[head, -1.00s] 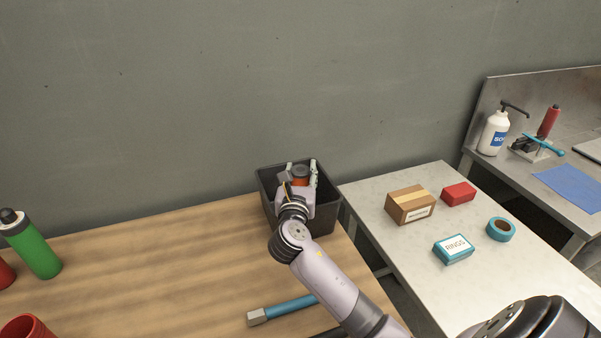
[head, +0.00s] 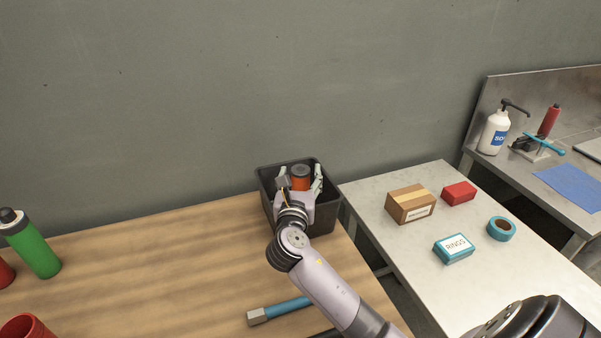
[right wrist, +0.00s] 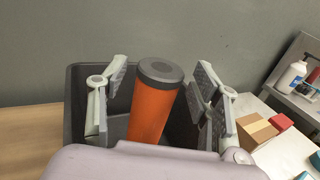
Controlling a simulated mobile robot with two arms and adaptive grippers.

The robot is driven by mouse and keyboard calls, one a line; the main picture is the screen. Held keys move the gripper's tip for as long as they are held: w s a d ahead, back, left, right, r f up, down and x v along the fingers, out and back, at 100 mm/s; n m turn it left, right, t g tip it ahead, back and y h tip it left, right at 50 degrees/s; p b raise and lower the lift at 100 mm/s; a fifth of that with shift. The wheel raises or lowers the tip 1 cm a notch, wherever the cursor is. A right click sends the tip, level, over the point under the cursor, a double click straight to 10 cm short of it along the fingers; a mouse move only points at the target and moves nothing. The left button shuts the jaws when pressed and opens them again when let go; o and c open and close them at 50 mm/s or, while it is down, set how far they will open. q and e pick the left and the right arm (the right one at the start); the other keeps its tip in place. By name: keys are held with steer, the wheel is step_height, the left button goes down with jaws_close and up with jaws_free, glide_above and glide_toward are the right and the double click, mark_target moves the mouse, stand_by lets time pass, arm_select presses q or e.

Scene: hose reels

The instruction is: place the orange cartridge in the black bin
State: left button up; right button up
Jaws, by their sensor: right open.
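The orange cartridge (right wrist: 152,108), with a dark grey cap, stands slightly tilted inside the black bin (right wrist: 77,88) in the right wrist view. Its top and part of its side also show in the head view (head: 301,180). The black bin also shows in the head view (head: 326,216), at the right end of the wooden table. My right gripper (head: 301,178) is over the bin, open, with one finger on each side of the cartridge. In the right wrist view, gaps show between the fingers and the cartridge. The cartridge's lower end is hidden. My left gripper is out of view.
A blue-handled tool (head: 280,310) lies on the wooden table (head: 150,275) near the front. A cardboard box (head: 410,204), red box (head: 459,193), rings box (head: 453,249) and blue tape roll (head: 501,229) sit on the pale table.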

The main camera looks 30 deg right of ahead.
steer(key=b+v, duration=0.1)
steer(key=v, duration=0.9)
steer(key=shift+r, duration=0.1)
